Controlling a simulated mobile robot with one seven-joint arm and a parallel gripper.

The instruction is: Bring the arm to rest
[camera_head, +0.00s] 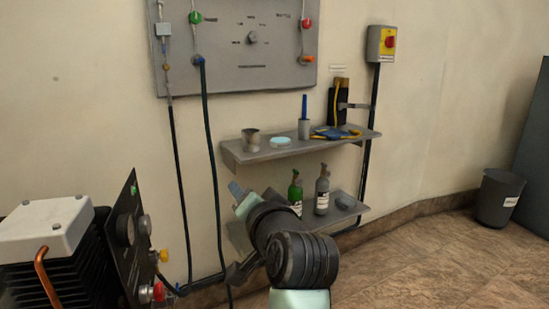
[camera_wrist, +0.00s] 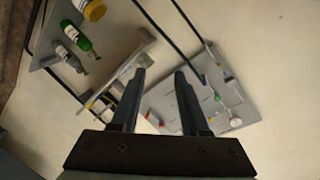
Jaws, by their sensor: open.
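My gripper (camera_wrist: 161,76) shows in the wrist view with its two dark fingers apart. Nothing is between them; the wall and wall fittings show behind. In the head view my arm is raised from the bottom middle, bent, in front of the left end of the lower shelf (camera_head: 346,211). I cannot make out the fingertips clearly in the head view.
The upper shelf (camera_head: 240,156) holds a cup, a dish and tools. A green bottle (camera_head: 295,192) and a grey bottle (camera_head: 322,190) stand on the lower shelf, close right of my arm. A compressor (camera_head: 45,228) stands left. The floor at right is clear up to a bin (camera_head: 498,200).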

